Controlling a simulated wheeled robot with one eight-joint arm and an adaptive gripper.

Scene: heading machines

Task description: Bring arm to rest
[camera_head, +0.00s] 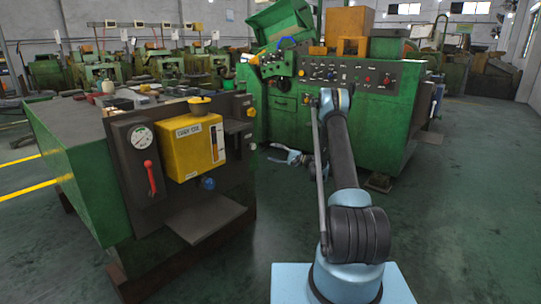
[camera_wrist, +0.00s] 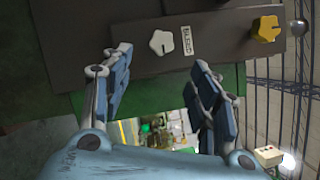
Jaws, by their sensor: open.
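My arm rises from its light blue base in the head view, bends at the elbow and hangs in the gap between two green machines. My gripper (camera_head: 285,156) shows small and partly hidden behind the arm, pointing left toward the near machine. In the wrist view its blue-grey fingers (camera_wrist: 163,62) are spread wide with nothing between them. A dark panel with a white knob (camera_wrist: 161,43) and a yellow knob (camera_wrist: 266,29) lies beyond the fingertips. The gripper appears apart from both knobs.
The near green machine (camera_head: 75,150) stands at left, with a yellow box (camera_head: 192,146), a red lever (camera_head: 150,178) and a jutting plate (camera_head: 205,214). A larger green machine (camera_head: 350,135) stands behind the arm. Open floor (camera_head: 470,200) lies at right.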

